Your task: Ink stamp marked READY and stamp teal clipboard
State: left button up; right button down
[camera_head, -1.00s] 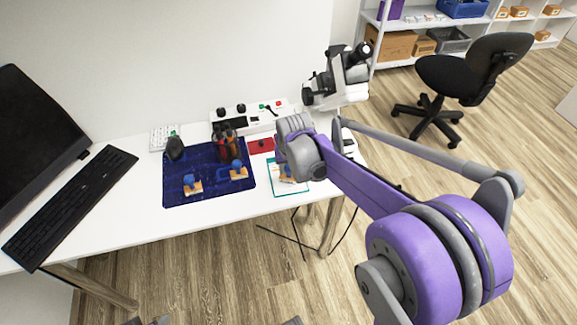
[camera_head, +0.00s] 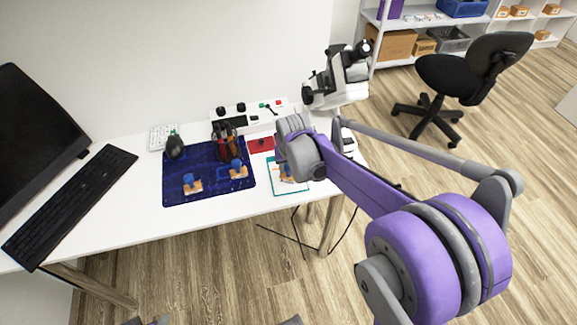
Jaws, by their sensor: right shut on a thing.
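The teal clipboard (camera_head: 275,188) lies on the white table at the right of the blue mat, partly covered by my right wrist. My right gripper (camera_head: 286,167) is over the clipboard, its fingers mostly hidden behind the wrist. It is shut on a stamp (camera_head: 287,174) with a wooden base and some blue, low at the clipboard; I cannot tell whether they touch. Two similar blue-handled stamps, one left (camera_head: 192,184) and one right (camera_head: 238,170), stand on the mat. No READY marking is legible. A red pad (camera_head: 260,144) lies behind the clipboard. My left gripper is not in view.
The dark blue mat (camera_head: 210,192) also bears a dark holder with orange-red parts (camera_head: 227,146) and a dark rounded object (camera_head: 175,148). A keyboard (camera_head: 68,205) and monitor (camera_head: 32,135) are left. A microscope (camera_head: 340,80) stands behind my right arm. The front table strip is clear.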

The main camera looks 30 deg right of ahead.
dwell(0.3)
jog(key=shift+r+p, duration=2.6)
jog(key=shift+r, duration=0.9)
